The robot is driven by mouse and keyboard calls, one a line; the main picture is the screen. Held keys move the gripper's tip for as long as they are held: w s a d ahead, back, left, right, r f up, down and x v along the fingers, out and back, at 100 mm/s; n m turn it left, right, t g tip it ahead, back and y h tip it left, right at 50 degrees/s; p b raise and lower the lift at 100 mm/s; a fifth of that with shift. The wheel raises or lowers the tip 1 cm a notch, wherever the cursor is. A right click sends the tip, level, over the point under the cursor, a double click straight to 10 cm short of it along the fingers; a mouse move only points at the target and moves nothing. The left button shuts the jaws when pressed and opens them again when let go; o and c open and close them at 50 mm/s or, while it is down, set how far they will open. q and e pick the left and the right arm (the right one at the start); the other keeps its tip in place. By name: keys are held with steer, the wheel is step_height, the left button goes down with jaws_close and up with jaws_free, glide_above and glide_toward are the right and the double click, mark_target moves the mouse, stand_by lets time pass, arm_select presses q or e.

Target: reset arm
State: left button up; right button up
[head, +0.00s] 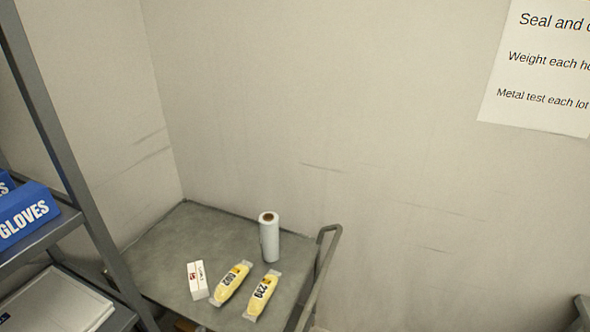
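Neither of my grippers nor my arms shows in the head view. A grey cart (165,246) stands in the corner against the walls. On its top are a white roll (269,240) standing upright, a small white box (197,281) with red and dark print, and two yellow packs. The left yellow pack (231,283) and the right yellow pack (262,295) each carry a dark printed number. They lie side by side, apart from each other.
A grey metal shelf rack (62,150) stands at the left, holding a blue gloves box (27,214) and a pale flat item (58,303) lower down. The cart's handle (325,262) rises at its right side. A printed sign (540,65) hangs on the wall.

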arm_select(q)
steer(key=s+d+f+n+g+h, duration=0.1)
steer(key=s+f+n+g, duration=0.55)
steer(key=s+f, duration=0.4)
steer(key=s+d+f+n+g+h, duration=0.1)
steer(key=s+f+n+g, duration=0.5)
steer(key=s, duration=0.7)
step_height(320, 180, down, 17)
steer(key=m+g, duration=0.1)
steer(key=s+f, duration=0.3)
steer(key=f, duration=0.5)
steer(key=s+f+g, duration=0.1)
steer(key=s+f, duration=0.3)
steer(key=f, duration=0.5)
steer(key=shift+a, duration=0.45)
steer(key=shift+s+f, duration=0.1)
